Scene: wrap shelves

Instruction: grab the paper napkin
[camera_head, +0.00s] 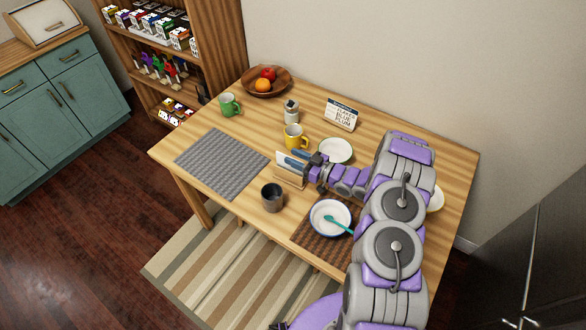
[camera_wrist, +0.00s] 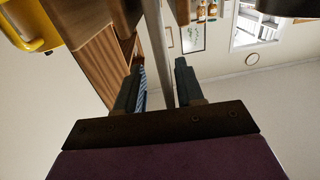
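The paper napkin looks like the blue-striped piece (camera_wrist: 141,88) beside the left finger in the wrist view; most of it is hidden. In the head view, blue napkin-like material shows in a small wooden holder (camera_head: 289,181) near the middle of the table. My gripper (camera_head: 303,158) is at this holder, reaching in from the right. In the wrist view my gripper (camera_wrist: 159,80) has its two dark fingers apart. A thin grey upright strip (camera_wrist: 158,40) shows between them, and I cannot tell whether either finger touches it.
A yellow mug (camera_head: 294,138) stands just behind the holder, and a dark cup (camera_head: 272,198) stands in front. A white plate (camera_head: 336,151) and a bowl with a spoon (camera_head: 329,217) are near my arm. The grey placemat (camera_head: 221,162) is bare.

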